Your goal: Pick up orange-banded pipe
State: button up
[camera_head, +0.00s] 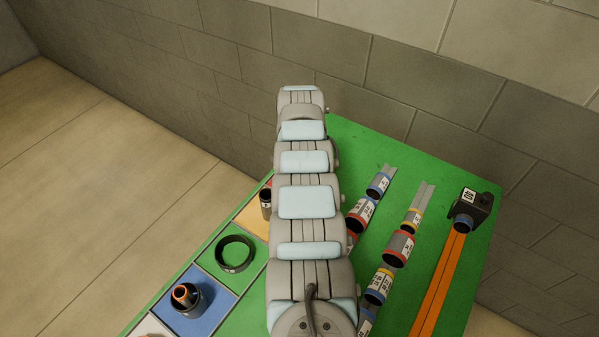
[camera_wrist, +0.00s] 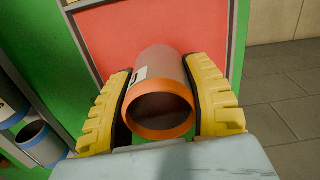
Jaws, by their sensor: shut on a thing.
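The orange-banded pipe (camera_wrist: 160,112) is in the wrist view, a grey-brown tube with an orange band round its near, open end and a white label on its side. My gripper (camera_wrist: 167,100) has its yellow ridged fingers on both sides of the pipe and is shut on it. The pipe's far end is over a red panel (camera_wrist: 115,42); I cannot tell whether it touches the panel. In the head view my arm hides the gripper and this pipe.
On the green table (camera_head: 360,140), several banded pipes (camera_head: 398,248) lie in grey rails right of my arm. A black holder (camera_head: 478,208) stands at the right by an orange strip (camera_head: 437,285). At left are a black ring (camera_head: 235,253) and a dark cup (camera_head: 192,298). Block walls stand behind.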

jog(key=r, duration=0.1)
jog(key=r+p, duration=0.1)
jog(key=shift+d+r, duration=0.2)
jog(key=shift+r, duration=0.1)
jog(key=shift+s+d+r+p, duration=0.3)
jog(key=shift+s+r+p, duration=0.15)
jog(key=shift+p, duration=0.45)
jog(key=shift+s+r, duration=0.3)
jog(key=shift+r, duration=0.05)
jog(key=s+d+r+p, duration=0.2)
jog(key=s, duration=0.1)
jog(key=s+d+r+p, duration=0.2)
jog(key=s+r+p, duration=0.1)
jog(key=s+d+r+p, duration=0.2)
jog(key=s+p, duration=0.1)
jog(key=s, duration=0.1)
jog(key=shift+d+r, duration=0.35)
jog(key=shift+d, duration=0.05)
